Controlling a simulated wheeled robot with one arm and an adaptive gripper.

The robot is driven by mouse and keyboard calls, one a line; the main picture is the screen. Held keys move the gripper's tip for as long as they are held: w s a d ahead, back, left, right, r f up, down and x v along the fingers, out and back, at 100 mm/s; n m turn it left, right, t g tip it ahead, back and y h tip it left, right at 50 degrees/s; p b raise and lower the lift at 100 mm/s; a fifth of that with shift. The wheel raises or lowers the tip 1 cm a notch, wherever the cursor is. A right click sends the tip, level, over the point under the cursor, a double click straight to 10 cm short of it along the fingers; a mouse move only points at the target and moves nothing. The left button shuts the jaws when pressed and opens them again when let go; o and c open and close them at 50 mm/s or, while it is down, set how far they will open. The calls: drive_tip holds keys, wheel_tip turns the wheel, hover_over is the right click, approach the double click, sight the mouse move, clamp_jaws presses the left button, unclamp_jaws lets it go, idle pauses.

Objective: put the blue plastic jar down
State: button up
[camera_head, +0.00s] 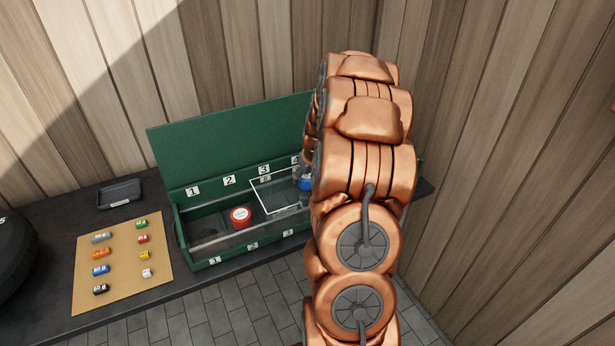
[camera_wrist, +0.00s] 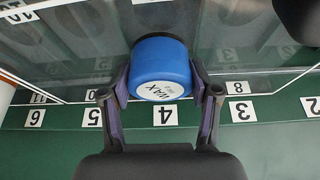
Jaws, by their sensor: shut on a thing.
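The blue plastic jar (camera_wrist: 160,58) has a white label on its end and sits between the two fingers of my gripper (camera_wrist: 162,88) in the wrist view. My gripper is shut on it. In the head view only a small blue part of the jar (camera_head: 306,184) shows beside my arm, at the green box's (camera_head: 228,250) right part. The jar lies in front of the number 4 label (camera_wrist: 165,115) in the wrist view. I cannot tell whether its far end touches the box floor.
A red jar (camera_head: 240,217) stands inside the box, near label 2. A white-edged clear panel (camera_head: 273,172) is over the compartment near label 3. A tan mat (camera_head: 120,290) with several small coloured weights, a dark tray (camera_head: 119,194) and a black round object (camera_head: 14,255) are left.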

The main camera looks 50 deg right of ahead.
drive_tip(key=o, duration=1.3)
drive_tip(key=shift+r, duration=0.15)
drive_tip(key=b+v, duration=0.3)
drive_tip(key=v, duration=0.9)
drive_tip(key=s+a+r+n+g+y, duration=0.1)
drive_tip(key=s+a, duration=0.1)
drive_tip(key=a, duration=0.9)
drive_tip(key=s+a+n+g+y, duration=0.1)
drive_tip(key=s+a, duration=0.2)
drive_tip(key=a, duration=0.7)
drive_tip(key=s+a+g, duration=0.1)
drive_tip(key=s+a, duration=0.4)
drive_tip(key=s, duration=0.2)
drive_tip(key=s+a+n+g, duration=0.1)
drive_tip(key=s+a, duration=0.3)
drive_tip(key=s, duration=0.3)
drive_tip(key=s+a+f+n+g, duration=0.1)
drive_tip(key=s+a+g, duration=0.1)
drive_tip(key=s+a, duration=0.3)
drive_tip(key=shift+s+a+f, duration=0.1)
drive_tip(key=shift+s+a, duration=0.05)
drive_tip(key=shift+s, duration=0.35)
drive_tip(key=shift+s+a, duration=0.15)
drive_tip(key=shift+s, duration=0.3)
